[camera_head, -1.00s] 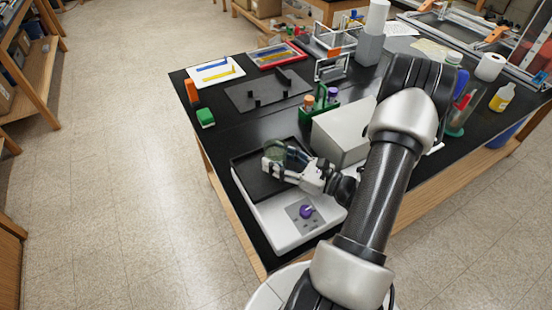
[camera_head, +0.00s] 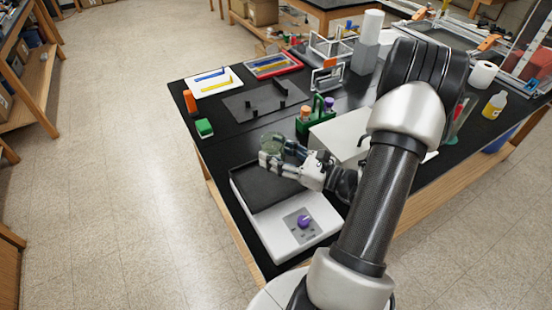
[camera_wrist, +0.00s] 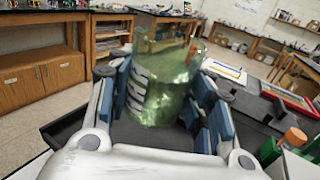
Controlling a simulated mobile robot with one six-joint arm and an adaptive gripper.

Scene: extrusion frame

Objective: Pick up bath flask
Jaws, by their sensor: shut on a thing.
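The bath flask is a clear, greenish glass vessel. It shows between the fingers in the wrist view (camera_wrist: 165,85) and at the fingertips in the head view (camera_head: 272,142). My gripper (camera_head: 270,155) is shut on it, with blue finger pads on both sides of the glass in the wrist view (camera_wrist: 165,100). The flask appears upright and above the black top of a white bench device (camera_head: 255,190) with a purple knob. Its lower part is partly hidden by my gripper.
A green rack (camera_head: 318,120) with capped tubes and a grey-white box (camera_head: 340,135) stand close behind my gripper. A green block (camera_head: 204,128) and an orange piece (camera_head: 190,101) are at the bench's left edge. A dark plate with pegs (camera_head: 255,102) lies farther back.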

